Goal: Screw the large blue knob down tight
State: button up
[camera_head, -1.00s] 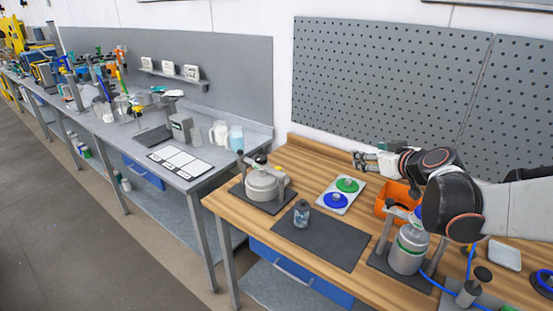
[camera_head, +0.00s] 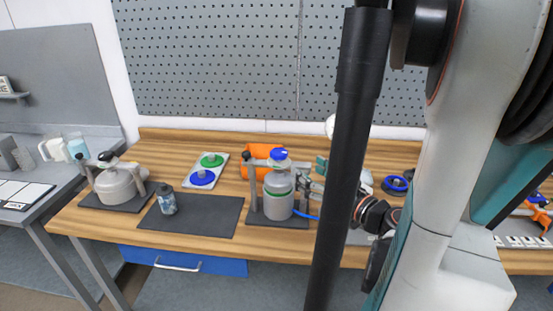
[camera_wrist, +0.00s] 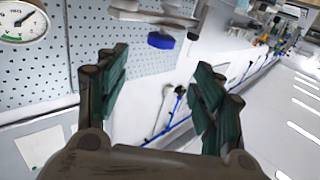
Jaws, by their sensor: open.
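A blue knob (camera_head: 279,154) sits on top of the grey drum (camera_head: 278,196) with a green band, which stands in a clamp frame on a dark base. A wide blue disc (camera_head: 202,177) with a raised middle lies on the white tray (camera_head: 187,184). I cannot tell which of these is the large blue knob. My gripper (camera_head: 318,178) is just right of the drum, partly hidden by my arm. In the wrist view my gripper (camera_wrist: 160,88) is open, its green pads apart with nothing between them.
A green disc (camera_head: 212,160) shares the tray. An orange bin (camera_head: 257,152) lies behind the drum. A second pot (camera_head: 117,184) and a small bottle (camera_head: 167,199) stand left. The dark mat (camera_head: 205,220) is mostly clear. A blue ring (camera_head: 396,185) lies right.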

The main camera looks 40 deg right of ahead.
aim_at(284, 155)
jog(key=w, duration=0.4)
jog(key=w+d+b, duration=0.1)
jog(key=w, duration=0.4)
jog(key=w+b, duration=0.1)
jog(key=w, duration=0.3)
jog(key=shift+w+d, duration=0.2)
jog(key=shift+w, duration=0.15)
jog(key=c, duration=1.1)
